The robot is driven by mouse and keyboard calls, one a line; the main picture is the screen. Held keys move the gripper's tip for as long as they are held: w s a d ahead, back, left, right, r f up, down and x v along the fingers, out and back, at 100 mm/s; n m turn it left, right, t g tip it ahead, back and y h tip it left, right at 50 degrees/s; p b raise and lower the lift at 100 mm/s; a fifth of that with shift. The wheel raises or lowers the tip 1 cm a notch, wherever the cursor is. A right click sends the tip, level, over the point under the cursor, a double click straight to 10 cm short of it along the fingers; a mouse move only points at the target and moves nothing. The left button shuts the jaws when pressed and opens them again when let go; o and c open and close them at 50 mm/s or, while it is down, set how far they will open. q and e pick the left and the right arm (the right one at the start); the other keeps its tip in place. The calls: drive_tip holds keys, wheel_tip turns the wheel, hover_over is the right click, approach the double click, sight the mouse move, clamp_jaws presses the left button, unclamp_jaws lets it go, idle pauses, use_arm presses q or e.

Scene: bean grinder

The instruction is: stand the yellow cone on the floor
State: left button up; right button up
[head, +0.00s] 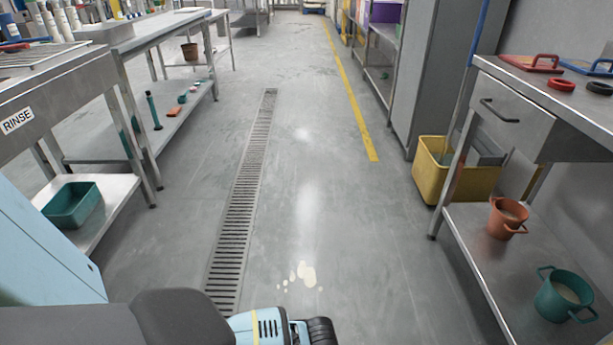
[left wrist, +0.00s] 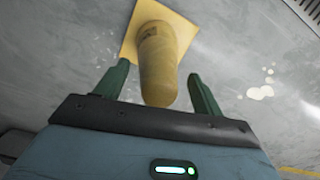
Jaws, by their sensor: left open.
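The yellow cone (left wrist: 160,62) shows in the left wrist view. Its square base (left wrist: 184,25) lies farther from the camera and appears flat on the grey floor, with the blunt tip pointing back toward my gripper. The cone looks upright. My left gripper (left wrist: 158,69) is open, with one green finger on each side of the cone and a visible gap at both sides. In the head view, part of my left arm shows at the bottom, but its fingers and the cone are out of sight. My right gripper is in neither view.
A floor drain (head: 240,200) runs up the aisle, with pale spill spots (head: 300,275) beside it. Steel benches line the left; a steel table (head: 560,90) with a lower shelf and a yellow bin (head: 470,183) stand at right. The middle aisle is clear.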

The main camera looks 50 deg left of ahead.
use_arm(q)
drive_tip(key=r+p, duration=0.1)
drive_tip(key=r, duration=0.2)
drive_tip(key=r+p, duration=0.1)
drive_tip(key=r, duration=0.2)
drive_tip(key=w+r+p, duration=0.1)
drive_tip(key=r+p, duration=0.1)
drive_tip(key=r, duration=0.1)
drive_tip(key=shift+d+r, duration=0.3)
drive_tip(key=shift+r, duration=0.6)
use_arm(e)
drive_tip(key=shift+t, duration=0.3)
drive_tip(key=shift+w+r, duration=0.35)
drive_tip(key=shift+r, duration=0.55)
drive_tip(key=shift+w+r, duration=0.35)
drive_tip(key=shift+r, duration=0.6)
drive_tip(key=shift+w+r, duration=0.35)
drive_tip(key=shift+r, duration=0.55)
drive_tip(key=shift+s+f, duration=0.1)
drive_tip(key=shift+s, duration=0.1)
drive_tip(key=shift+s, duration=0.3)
